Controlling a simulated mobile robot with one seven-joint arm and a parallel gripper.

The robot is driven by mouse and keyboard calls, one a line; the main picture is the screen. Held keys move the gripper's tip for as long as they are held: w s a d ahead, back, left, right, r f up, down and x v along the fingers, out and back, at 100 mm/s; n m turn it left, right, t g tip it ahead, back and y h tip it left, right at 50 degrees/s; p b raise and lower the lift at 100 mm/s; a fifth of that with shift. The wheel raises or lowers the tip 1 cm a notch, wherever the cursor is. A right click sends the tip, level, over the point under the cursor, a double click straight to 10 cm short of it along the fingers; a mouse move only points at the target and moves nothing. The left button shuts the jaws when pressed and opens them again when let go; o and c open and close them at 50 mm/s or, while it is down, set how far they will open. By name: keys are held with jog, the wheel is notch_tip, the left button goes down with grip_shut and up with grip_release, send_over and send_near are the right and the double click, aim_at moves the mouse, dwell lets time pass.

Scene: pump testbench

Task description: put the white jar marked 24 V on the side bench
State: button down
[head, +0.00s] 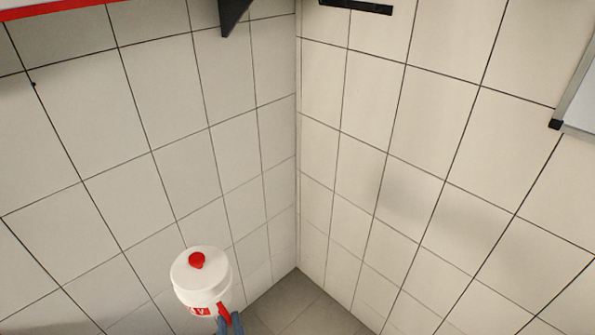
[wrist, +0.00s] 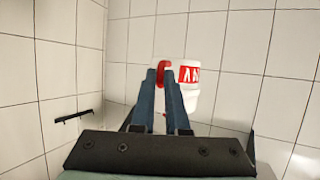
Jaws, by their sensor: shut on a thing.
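The white jar (head: 196,279) has a red knob on its lid, a red handle and a red label with white letters, of which only a "V" reads clearly. It is upright in the lower left of the head view. My gripper (head: 231,323) is shut on the jar's red handle at its lower right. In the wrist view the jar (wrist: 196,99) shows beyond the blue fingers of my gripper (wrist: 168,74), with part of the label in sight. The rest of the label is hidden. The side bench is not in view.
Tiled walls meet in a corner (head: 297,150) behind the jar, with a grey floor (head: 300,305) below. A dark bracket (head: 233,14) is at the top, and a framed panel (head: 580,100) is at the right edge. Space around the jar looks clear.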

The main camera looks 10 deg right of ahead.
jog(key=s+d+f+h, duration=0.1)
jog(key=s+d+f, duration=0.1)
jog(key=f, duration=0.8)
jog(key=s+d+f+m, duration=0.1)
jog(key=s+d+f, duration=0.2)
jog(key=f, duration=0.7)
jog(key=shift+s+m+h, duration=0.3)
jog(key=shift+s+h, duration=0.1)
jog(key=shift+s, duration=0.2)
